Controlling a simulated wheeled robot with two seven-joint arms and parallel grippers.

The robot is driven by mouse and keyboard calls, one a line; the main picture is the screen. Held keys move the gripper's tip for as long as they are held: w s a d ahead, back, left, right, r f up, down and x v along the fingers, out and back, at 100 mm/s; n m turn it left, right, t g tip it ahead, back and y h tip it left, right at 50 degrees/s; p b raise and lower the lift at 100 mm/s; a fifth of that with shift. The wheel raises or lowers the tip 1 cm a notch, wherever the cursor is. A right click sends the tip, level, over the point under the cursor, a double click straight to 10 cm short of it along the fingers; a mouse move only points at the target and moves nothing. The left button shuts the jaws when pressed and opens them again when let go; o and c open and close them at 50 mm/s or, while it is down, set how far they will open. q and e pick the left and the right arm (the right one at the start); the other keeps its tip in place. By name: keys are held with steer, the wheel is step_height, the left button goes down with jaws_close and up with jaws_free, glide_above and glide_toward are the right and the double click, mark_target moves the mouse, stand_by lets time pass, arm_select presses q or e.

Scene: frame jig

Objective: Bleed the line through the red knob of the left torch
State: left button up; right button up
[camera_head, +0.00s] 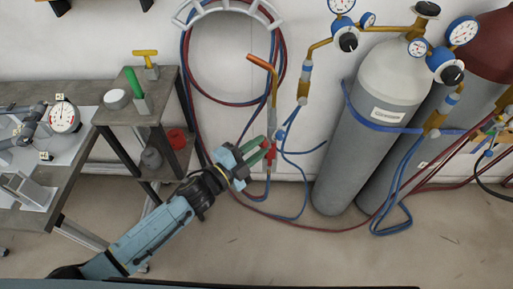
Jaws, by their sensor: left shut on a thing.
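The left torch (274,90) hangs upright against the wall, with a bent copper tip at its top. A small blue part (280,135) and red parts (271,156) show low on it, where the hoses join. My left gripper (266,148) comes in from the lower left, its green fingers at the lower part of the torch. It is shut on a red part there, which I take for the red knob; the fingers hide most of it. My right gripper is not in view.
Two gas cylinders (376,119) with gauges stand to the right, held by a blue strap. Red and blue hoses loop on the wall rack (229,7) and trail over the floor.

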arm_select(q)
steer(key=m+b, duration=0.1)
steer(key=m, duration=0.4)
steer(key=shift+m, duration=0.3)
stand_by(0.4)
steer(key=o, duration=1)
steer(key=v, duration=1.3)
steer(key=shift+s+a, duration=0.15)
